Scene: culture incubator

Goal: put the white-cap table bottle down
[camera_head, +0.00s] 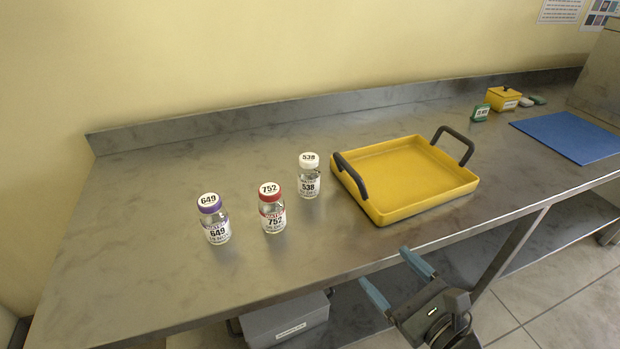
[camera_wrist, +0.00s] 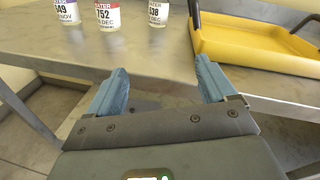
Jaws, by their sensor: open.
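The white-cap bottle (camera_head: 309,177), labelled 538, stands upright on the steel table (camera_head: 140,270), just left of the yellow tray. Its lower part also shows in the wrist view (camera_wrist: 157,14), with the cap out of the picture. A red-cap bottle (camera_head: 271,208) labelled 752 and a purple-cap bottle (camera_head: 213,219) labelled 649 stand upright to its left. My gripper (camera_head: 391,275) is open and empty, in front of the table's front edge and apart from the bottles. Its two blue fingers spread wide in the wrist view (camera_wrist: 158,88).
The yellow tray (camera_head: 394,214) with black handles is empty, right of the bottles. A blue mat (camera_head: 567,137), a yellow box (camera_head: 503,98) and small green items lie farther right. A grey box (camera_head: 287,322) sits on the shelf below. The table's left part is clear.

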